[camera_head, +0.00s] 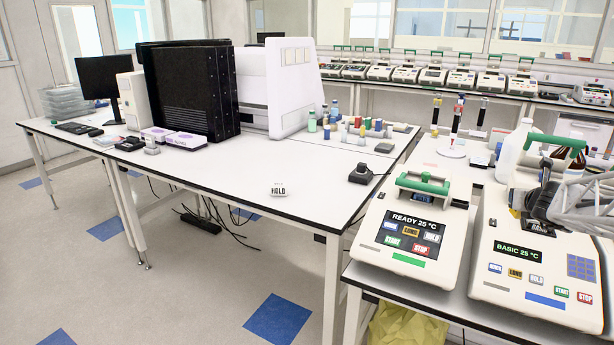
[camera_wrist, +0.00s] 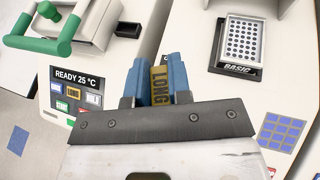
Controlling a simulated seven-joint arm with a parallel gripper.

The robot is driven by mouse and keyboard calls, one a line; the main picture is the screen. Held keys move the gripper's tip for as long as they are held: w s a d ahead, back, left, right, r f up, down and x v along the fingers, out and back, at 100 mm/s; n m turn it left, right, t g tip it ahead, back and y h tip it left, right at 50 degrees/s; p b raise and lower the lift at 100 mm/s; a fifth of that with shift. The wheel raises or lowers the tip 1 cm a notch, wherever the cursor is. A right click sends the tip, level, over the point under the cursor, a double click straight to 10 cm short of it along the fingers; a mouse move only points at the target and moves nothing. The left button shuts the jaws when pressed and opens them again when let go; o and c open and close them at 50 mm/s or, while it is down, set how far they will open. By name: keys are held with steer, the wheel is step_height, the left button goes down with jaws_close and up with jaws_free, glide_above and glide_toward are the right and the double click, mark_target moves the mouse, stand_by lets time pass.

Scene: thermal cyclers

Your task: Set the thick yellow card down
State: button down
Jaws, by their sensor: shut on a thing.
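My gripper (camera_wrist: 165,75) is shut on the thick yellow card (camera_wrist: 159,86), which is marked LONG and stands upright between the blue fingers in the wrist view. In the head view my gripper (camera_head: 527,203) is at the right, above the rear of the BASIC cycler (camera_head: 525,285). A small yellowish patch by the fingers there looks like the card, but is too small to read. The wrist view shows the fingers between the READY cycler (camera_wrist: 75,93) and the BASIC block (camera_wrist: 252,42). The card's lower edge is hidden.
The READY cycler (camera_head: 408,255) has a green-handled lid. A white HOLD block (camera_head: 278,190) lies on the left bench, with clear bench around it. A large white bottle (camera_head: 512,152) and a brown bottle (camera_head: 569,160) stand behind the BASIC cycler.

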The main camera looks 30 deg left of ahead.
steer(key=shift+s+d+f+m+t+h, duration=0.2)
steer(key=shift+s+d+f+m+h, duration=0.4)
steer(key=shift+d+m+h, duration=0.15)
steer(key=shift+s+d+f+m+t+h, duration=0.2)
steer(key=shift+s+d+f+m+h, duration=0.45)
steer(key=shift+d+h, duration=0.1)
